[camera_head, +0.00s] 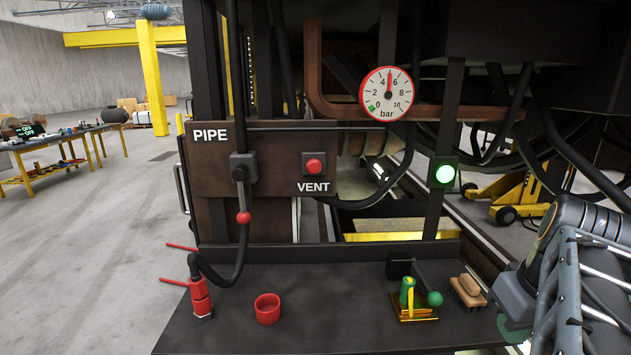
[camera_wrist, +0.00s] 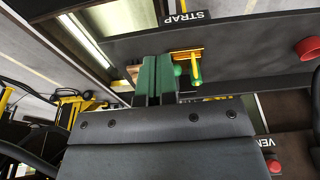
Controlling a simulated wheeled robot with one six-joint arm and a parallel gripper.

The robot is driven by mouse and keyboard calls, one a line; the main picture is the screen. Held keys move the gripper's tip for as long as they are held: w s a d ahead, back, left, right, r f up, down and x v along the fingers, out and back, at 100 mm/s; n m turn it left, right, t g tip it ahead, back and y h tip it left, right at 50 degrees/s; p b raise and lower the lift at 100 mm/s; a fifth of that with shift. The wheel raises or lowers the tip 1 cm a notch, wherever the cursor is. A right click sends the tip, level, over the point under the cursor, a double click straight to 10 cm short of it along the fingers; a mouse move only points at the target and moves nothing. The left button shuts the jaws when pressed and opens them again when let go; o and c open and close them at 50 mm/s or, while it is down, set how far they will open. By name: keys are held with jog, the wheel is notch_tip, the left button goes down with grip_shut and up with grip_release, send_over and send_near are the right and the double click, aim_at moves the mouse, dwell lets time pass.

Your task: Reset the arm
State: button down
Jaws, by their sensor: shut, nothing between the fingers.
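My gripper shows in the wrist view (camera_wrist: 155,78) with its two green fingers together and nothing between them. In the head view my arm fills the lower right corner, and a green part of the gripper (camera_head: 515,325) shows at the right end of the dark shelf (camera_head: 340,320). The gripper is apart from the yellow-and-green lever fitting (camera_head: 408,300), which sits on the shelf to its left. A wooden-handled brush (camera_head: 467,290) lies between them, apparently not touched.
A red cup (camera_head: 267,309) and a red hose fitting (camera_head: 201,297) stand on the shelf's left. Above are the PIPE panel with a red VENT button (camera_head: 314,166), a gauge (camera_head: 386,94) near 5 bar and a lit green lamp (camera_head: 443,174). Open floor lies left.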

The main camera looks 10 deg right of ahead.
jog(key=w+a+f, duration=0.4)
jog(key=a+f, duration=0.3)
jog(key=a, duration=0.1)
jog(key=w+a+f+n+t, duration=0.1)
jog(key=w+a+f, duration=0.3)
jog(key=a+f, duration=0.4)
jog(key=shift+a+f, duration=0.2)
jog(key=shift+a, duration=0.5)
